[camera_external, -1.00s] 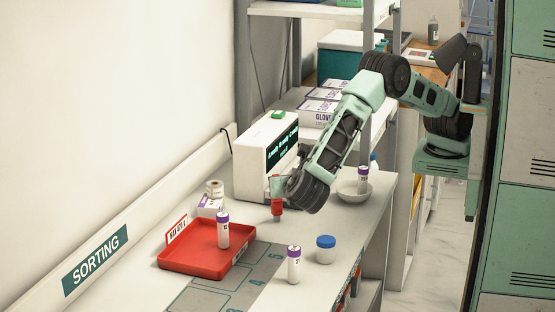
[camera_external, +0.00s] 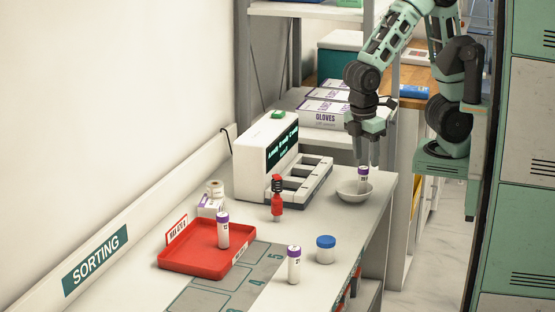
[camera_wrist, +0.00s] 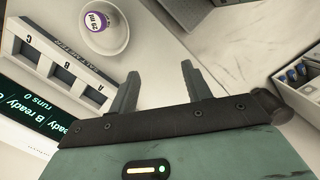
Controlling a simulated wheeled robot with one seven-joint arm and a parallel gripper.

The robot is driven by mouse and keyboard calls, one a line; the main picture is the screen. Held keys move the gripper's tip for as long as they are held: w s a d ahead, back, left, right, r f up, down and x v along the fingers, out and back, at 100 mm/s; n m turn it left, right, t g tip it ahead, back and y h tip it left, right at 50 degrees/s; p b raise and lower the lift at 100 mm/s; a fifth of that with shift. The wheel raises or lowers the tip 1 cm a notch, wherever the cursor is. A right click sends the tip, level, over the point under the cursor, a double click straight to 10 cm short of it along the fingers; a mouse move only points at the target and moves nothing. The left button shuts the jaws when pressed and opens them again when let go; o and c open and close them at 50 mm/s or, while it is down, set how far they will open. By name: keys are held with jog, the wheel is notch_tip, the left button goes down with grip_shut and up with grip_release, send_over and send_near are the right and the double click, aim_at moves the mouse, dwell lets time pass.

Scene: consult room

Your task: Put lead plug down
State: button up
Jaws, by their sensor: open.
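The red lead plug (camera_external: 277,209), with a black coiled part at its top, stands upright on the white counter, just in front of the analyzer (camera_external: 266,157). It does not show clearly in the wrist view. My gripper (camera_external: 368,158) points down near the white bowl (camera_external: 355,191), well to the right of the plug and apart from it. In the wrist view my gripper (camera_wrist: 160,84) is open with nothing between its fingers. The bowl (camera_wrist: 122,38) there lies up and left of the fingers and holds a purple-capped vial (camera_wrist: 97,21).
A red tray (camera_external: 190,261) holds a purple-capped vial (camera_external: 223,230). Another vial (camera_external: 294,265) and a blue-lidded jar (camera_external: 326,250) stand on the counter. Lettered slots (camera_wrist: 60,77) line the analyzer's front. Glove boxes (camera_external: 324,112) sit behind.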

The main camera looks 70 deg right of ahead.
jog(key=s+d+m+y, duration=0.1)
jog(key=s+d+m, duration=0.1)
jog(key=m, duration=0.1)
jog(key=shift+s+d+f+m+t+y, duration=0.2)
jog(key=shift+s+d+m+t+y, duration=0.1)
jog(key=shift+s+t+y, duration=0.1)
dwell(1.0)
